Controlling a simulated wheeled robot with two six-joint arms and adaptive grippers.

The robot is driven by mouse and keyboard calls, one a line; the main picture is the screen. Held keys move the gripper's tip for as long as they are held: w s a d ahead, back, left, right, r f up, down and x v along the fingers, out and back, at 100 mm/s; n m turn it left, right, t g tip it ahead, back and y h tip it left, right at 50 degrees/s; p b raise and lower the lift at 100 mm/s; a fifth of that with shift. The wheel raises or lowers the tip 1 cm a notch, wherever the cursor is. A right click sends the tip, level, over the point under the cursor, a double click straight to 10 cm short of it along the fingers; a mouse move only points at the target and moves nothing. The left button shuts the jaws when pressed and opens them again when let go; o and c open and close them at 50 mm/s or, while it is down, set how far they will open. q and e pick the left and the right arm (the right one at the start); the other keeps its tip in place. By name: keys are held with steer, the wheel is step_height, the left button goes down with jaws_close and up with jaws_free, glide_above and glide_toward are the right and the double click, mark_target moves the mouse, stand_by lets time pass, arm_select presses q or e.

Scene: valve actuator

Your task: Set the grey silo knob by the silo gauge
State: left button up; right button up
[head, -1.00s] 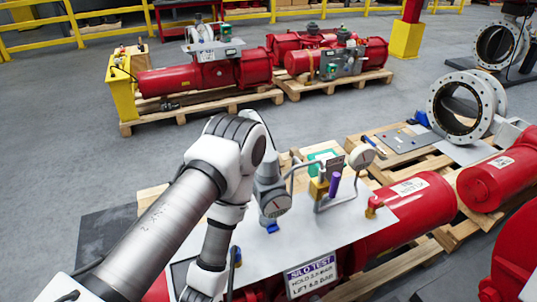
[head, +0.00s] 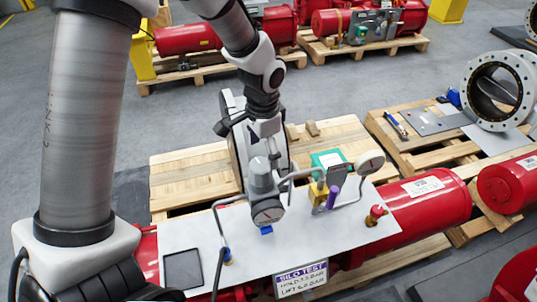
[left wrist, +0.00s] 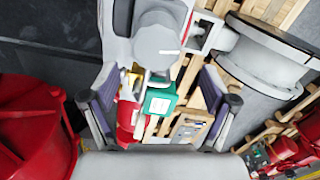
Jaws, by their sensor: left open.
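The grey silo knob (head: 261,175) tops a grey regulator on the white panel (head: 190,235). A round silo gauge (head: 267,213) faces front below it; its needle is too small to read. The left gripper (head: 264,133) hangs above and behind the knob, close to it; contact cannot be told. In the left wrist view, the knob (left wrist: 156,46) shows a round grey top with a short white mark. It lies beyond the open, empty fingers of the left gripper (left wrist: 158,85). The right gripper is out of view.
A purple-and-white SILO TEST sign (head: 301,279) hangs at the panel's front. Bent pipes, a yellow valve (head: 318,192), a second round gauge (head: 369,162) and a green box (head: 327,158) crowd the knob's right. A red cylinder (head: 425,200) lies to the right.

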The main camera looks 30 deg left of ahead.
mark_target(260, 165)
arm_select(q)
steer(key=f, duration=0.1)
steer(key=s+f, duration=0.1)
steer(key=f, duration=0.1)
steer(key=shift+s+a+f+p, duration=0.1)
steer(key=shift+s+f+p, duration=0.25)
steer(key=shift+s+p, duration=0.05)
steer(key=shift+w+f, duration=0.15)
steer(key=shift+f, duration=0.2)
steer(key=shift+w+f, duration=0.2)
steer(key=shift+w, duration=0.2)
steer(key=shift+s+r, duration=0.15)
steer(key=shift+s, duration=0.15)
steer(key=c, duration=1.2)
steer(key=shift+o, duration=0.2)
steer(key=shift+n, duration=0.4)
steer(key=shift+n+b, duration=0.35)
steer(key=shift+n, duration=0.75)
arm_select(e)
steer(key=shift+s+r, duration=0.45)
arm_select(q)
steer(key=o, duration=1.2)
steer(key=shift+c, duration=0.2)
